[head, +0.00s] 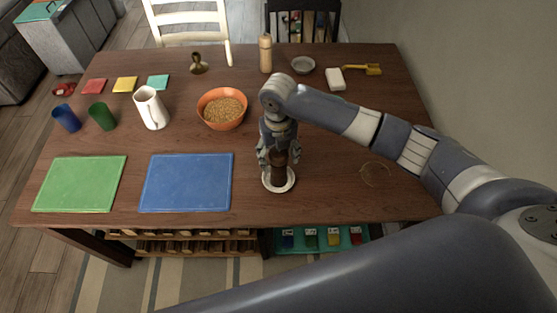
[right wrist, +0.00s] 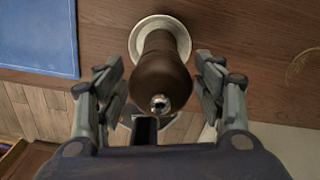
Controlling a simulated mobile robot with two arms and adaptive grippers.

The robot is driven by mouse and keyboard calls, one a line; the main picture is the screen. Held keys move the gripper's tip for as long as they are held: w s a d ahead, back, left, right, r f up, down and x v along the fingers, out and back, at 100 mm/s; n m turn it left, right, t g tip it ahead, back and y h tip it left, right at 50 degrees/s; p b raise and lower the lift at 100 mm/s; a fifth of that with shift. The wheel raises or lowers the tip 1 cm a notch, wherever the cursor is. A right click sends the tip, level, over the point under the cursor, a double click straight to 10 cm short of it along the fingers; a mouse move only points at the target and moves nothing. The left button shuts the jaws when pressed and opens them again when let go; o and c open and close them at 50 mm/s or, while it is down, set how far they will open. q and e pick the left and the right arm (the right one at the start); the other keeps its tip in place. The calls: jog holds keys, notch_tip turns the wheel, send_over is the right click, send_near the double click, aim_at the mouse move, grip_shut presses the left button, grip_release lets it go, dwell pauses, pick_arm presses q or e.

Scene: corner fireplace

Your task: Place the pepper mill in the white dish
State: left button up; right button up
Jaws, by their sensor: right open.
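The dark brown pepper mill (head: 279,168) stands upright in the white dish (head: 266,185) near the front edge of the table, below my right arm. In the right wrist view the pepper mill (right wrist: 160,77) shows from above with its metal top knob, and the white dish (right wrist: 145,25) shows around its base. My right gripper (head: 277,157) is open, with its fingers on either side of the mill's upper part. In the right wrist view a gap shows between each finger of the right gripper (right wrist: 160,90) and the mill. My left gripper is not in view.
On the wooden table (head: 330,200), a blue mat (head: 187,182) and a green mat (head: 80,184) lie left of the dish. An orange bowl (head: 222,108) of grain stands behind it. A white jug (head: 151,108) and several small items stand farther back.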

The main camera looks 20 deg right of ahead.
notch_tip(320, 180, up, 10)
jog(key=shift+f+b, duration=0.25)
jog(key=shift+b, duration=0.4)
